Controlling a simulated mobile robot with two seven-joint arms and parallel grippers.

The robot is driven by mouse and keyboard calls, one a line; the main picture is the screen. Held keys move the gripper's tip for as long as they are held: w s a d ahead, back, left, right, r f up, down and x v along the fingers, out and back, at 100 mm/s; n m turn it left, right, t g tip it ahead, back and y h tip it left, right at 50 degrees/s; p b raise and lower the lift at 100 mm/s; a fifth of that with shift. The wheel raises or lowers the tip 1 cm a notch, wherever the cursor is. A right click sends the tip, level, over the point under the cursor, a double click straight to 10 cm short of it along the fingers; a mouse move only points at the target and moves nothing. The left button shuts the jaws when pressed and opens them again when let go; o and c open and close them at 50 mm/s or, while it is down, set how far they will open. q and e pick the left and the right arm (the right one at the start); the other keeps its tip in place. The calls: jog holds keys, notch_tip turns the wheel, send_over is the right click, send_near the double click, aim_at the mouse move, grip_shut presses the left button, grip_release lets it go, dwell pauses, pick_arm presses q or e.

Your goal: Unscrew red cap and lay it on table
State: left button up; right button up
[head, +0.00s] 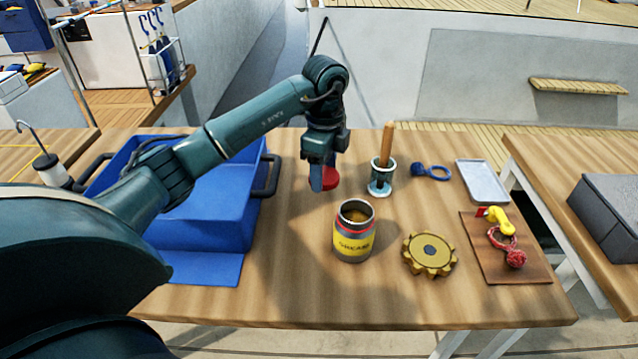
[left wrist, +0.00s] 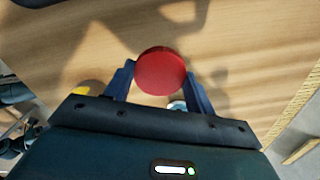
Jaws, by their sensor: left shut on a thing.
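The red cap (head: 331,178) is held between the blue fingers of my left gripper (head: 322,178), above the table behind the jar. In the left wrist view the round red cap (left wrist: 161,71) sits between the two fingertips of the gripper (left wrist: 158,80). The grease jar (head: 354,232) stands upright and uncapped on the wooden table (head: 300,285), with brown contents showing at its mouth. I cannot tell whether the cap touches the table. My right gripper does not show.
A blue bin (head: 205,205) stands at the left. A wooden-handled tool in a holder (head: 381,178) is just right of the gripper. A gold gear (head: 429,254), blue ring tool (head: 431,171), metal tray (head: 482,182) and brown board (head: 500,268) lie farther right. The table's front is clear.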

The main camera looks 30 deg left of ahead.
aim_at(324, 175)
pick_arm(q)
jog(key=shift+f, duration=1.95)
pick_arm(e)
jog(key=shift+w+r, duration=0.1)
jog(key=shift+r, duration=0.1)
pick_arm(q)
jog(key=shift+f, duration=0.15)
jog(key=o, duration=1.1)
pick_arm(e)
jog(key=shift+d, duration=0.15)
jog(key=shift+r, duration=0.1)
